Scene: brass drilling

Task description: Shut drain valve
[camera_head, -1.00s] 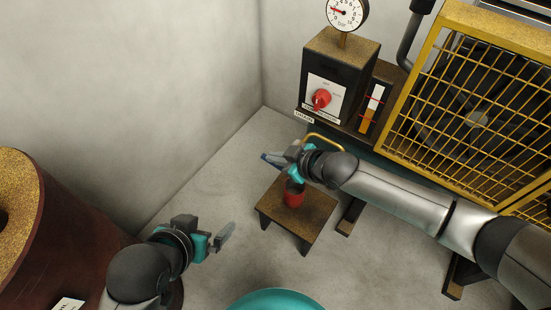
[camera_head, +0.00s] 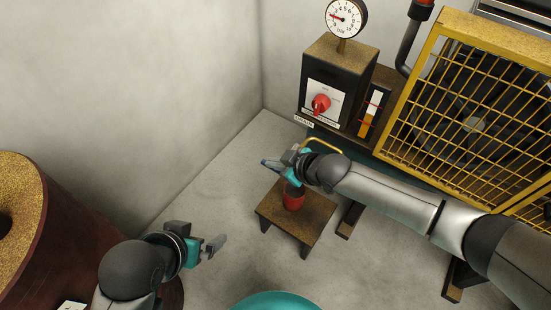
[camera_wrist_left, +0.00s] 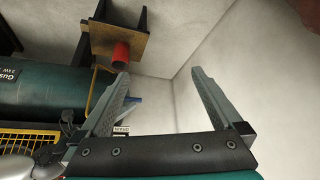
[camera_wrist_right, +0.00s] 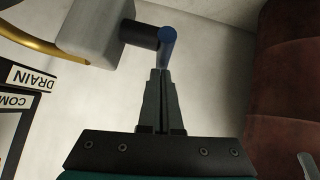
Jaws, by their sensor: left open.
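The drain valve has a blue lever (camera_wrist_right: 168,46) on a dark stem that leaves a grey valve body (camera_wrist_right: 92,32). My left gripper (camera_head: 216,246) is open and empty, well away at the lower left.
A red cup (camera_head: 293,201) stands on a small stool (camera_head: 312,222) below my right gripper. A black switch box (camera_head: 335,85) with a red knob and a yellow mesh guard (camera_head: 470,110) stand behind. A brown drum (camera_head: 70,240) is at the left. Floor between is clear.

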